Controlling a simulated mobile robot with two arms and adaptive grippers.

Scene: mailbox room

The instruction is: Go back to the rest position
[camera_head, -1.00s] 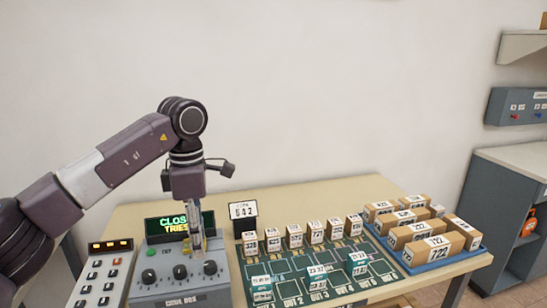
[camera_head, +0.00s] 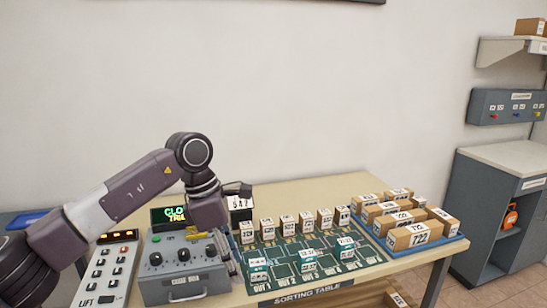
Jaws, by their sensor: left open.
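My left arm comes in from the left and bends down at the wrist. My left gripper (camera_head: 225,243) hangs beside the right end of the grey dial box (camera_head: 185,285), mostly hidden under the dark wrist. It is open and no object shows in it. The box has several black knobs and a green-lit display (camera_head: 172,214), partly covered by my wrist. My right gripper is out of view.
The sorting table (camera_head: 300,190) carries a green board (camera_head: 290,262) with white-labelled blocks and a blue tray (camera_head: 440,240) of cartons at right. A button panel (camera_head: 105,272) stands at left. A grey cabinet (camera_head: 475,205) stands beyond the table.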

